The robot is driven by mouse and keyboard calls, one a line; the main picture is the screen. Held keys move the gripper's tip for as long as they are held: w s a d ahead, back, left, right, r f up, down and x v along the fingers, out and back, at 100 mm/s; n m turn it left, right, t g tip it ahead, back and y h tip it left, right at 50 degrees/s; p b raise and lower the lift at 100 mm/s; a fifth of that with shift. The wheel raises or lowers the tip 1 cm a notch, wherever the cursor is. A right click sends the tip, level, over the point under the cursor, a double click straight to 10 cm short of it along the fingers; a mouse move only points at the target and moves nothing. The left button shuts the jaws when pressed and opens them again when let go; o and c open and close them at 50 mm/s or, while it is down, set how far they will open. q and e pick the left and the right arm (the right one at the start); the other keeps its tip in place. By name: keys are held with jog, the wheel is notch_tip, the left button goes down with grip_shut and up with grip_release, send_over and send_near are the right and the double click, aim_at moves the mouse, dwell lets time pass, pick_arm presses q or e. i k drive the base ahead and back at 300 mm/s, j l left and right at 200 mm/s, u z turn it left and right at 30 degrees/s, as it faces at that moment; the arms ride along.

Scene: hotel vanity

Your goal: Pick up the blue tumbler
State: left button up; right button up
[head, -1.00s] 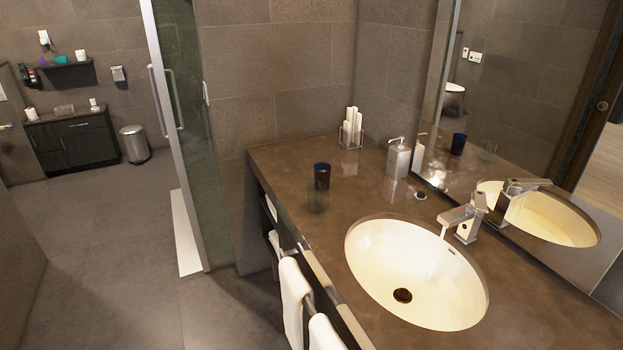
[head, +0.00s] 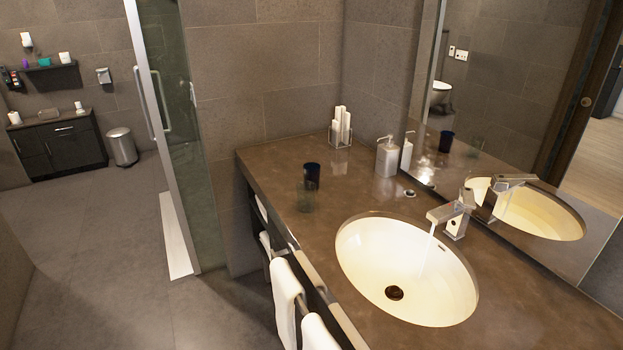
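The blue tumbler (head: 312,173) is a small dark blue cup standing upright on the brown vanity counter (head: 362,188), left of the sink. A clear, greyish glass (head: 305,197) stands just in front of it and seems to overlap its lower left edge in the head view. The tumbler's reflection shows in the mirror. Neither of my grippers is in view.
The white sink (head: 405,270) with a running faucet (head: 452,212) takes up the counter's right part. A soap dispenser (head: 387,157) and a holder with rolled white towels (head: 341,128) stand at the back. White towels (head: 287,297) hang on the front rail. Floor at left is clear.

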aim_at(312, 177)
jog(key=i+j+z, duration=0.1)
jog(key=i+j, duration=0.15)
jog(key=i+j+z, duration=0.1)
jog(key=j, duration=0.25)
jog(key=i+j+z, duration=0.1)
jog(key=i+j, duration=0.25)
jog(key=i+j+z, duration=0.1)
jog(key=j, duration=0.25)
jog(key=i+j, duration=0.3)
jog(key=j+z, duration=0.05)
jog(key=j, duration=0.05)
